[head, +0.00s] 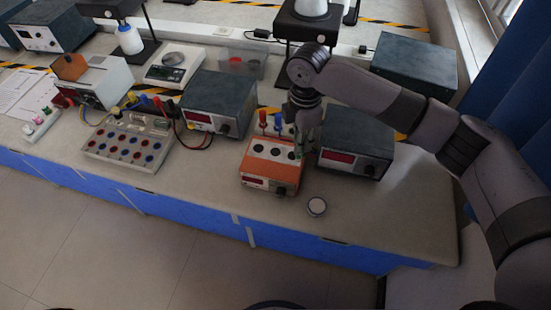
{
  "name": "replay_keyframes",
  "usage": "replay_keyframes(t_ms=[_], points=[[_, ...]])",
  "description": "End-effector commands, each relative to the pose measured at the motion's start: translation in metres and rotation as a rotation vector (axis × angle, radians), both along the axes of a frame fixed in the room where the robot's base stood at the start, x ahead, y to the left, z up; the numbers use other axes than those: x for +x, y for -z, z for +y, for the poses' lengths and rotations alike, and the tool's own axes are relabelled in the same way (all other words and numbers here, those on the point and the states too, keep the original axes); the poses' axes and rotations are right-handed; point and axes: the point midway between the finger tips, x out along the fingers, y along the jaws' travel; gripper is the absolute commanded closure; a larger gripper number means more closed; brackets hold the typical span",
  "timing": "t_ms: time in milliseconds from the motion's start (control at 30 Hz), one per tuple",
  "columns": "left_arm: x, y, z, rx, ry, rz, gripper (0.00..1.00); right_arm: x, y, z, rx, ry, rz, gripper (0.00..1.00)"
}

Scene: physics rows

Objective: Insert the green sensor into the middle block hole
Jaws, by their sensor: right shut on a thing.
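The orange block (270,178) stands near the front of the bench, with a row of dark round holes in its top and a display on its front. My right gripper (303,143) reaches down from above at the block's right back side. It is shut on the green sensor (299,153), of which only a small green part shows beneath the fingers. The sensor is over or beside the right end of the hole row; I cannot tell whether it touches the block. My left gripper is not in view.
A red-handled (263,118) and a blue-handled piece (278,122) stand behind the block. A grey meter (352,160) is close on the right, another (218,103) on the left. The bench front right is clear.

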Motion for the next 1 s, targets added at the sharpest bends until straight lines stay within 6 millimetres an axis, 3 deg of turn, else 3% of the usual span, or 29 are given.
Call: replay_keyframes(t_ms=[933,1000], points=[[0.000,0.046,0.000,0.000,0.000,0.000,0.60,0.079,0.003,0.062,0.001,-0.959,0.000,1.00],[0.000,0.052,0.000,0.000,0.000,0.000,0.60,0.078,0.022,0.061,0.003,-0.965,0.005,1.00]])
